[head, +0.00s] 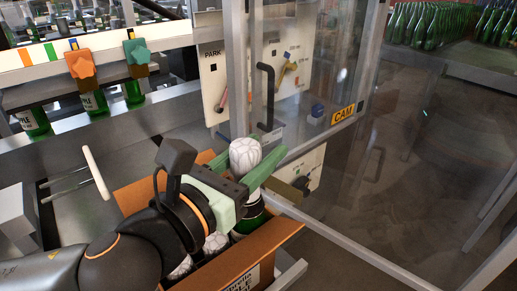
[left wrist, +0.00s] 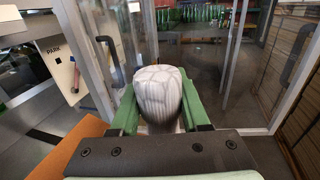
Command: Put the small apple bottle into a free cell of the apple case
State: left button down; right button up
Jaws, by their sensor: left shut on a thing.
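My left gripper (head: 254,163) is shut on a green bottle (head: 250,216) with a white, dark-veined foil top (head: 244,153). The foil top stands between the green fingers in the left wrist view (left wrist: 160,95). The bottle is roughly upright over the far right part of an open brown cardboard case (head: 262,252). Its lower end is hidden by the case wall, so I cannot tell whether it rests on the bottom. Other white-topped bottles (head: 215,243) show in the case, partly hidden by my arm. The case's free cells are hidden. My right gripper is not in view.
A clear-panelled guard with a metal frame (head: 238,70) and a dark handle (head: 266,95) stands just behind the case. Green bottles under orange (head: 80,66) and teal (head: 137,52) pieces stand at the upper left. A white-handled bar (head: 97,173) lies left of the case.

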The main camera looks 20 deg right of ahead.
pick_arm(q)
jog(key=shift+f+b, duration=0.55)
jog(key=shift+f, duration=0.2)
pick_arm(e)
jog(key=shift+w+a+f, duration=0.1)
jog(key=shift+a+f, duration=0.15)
pick_arm(q)
jog(key=shift+f+b, duration=0.65)
jog(key=shift+f, duration=0.25)
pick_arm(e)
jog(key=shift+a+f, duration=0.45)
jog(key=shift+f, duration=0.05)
pick_arm(q)
jog(key=shift+f+b, duration=0.8)
jog(key=shift+f, duration=0.2)
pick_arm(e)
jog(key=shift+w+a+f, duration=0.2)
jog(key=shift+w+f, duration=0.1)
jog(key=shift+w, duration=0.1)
pick_arm(q)
jog(key=shift+f, duration=0.2)
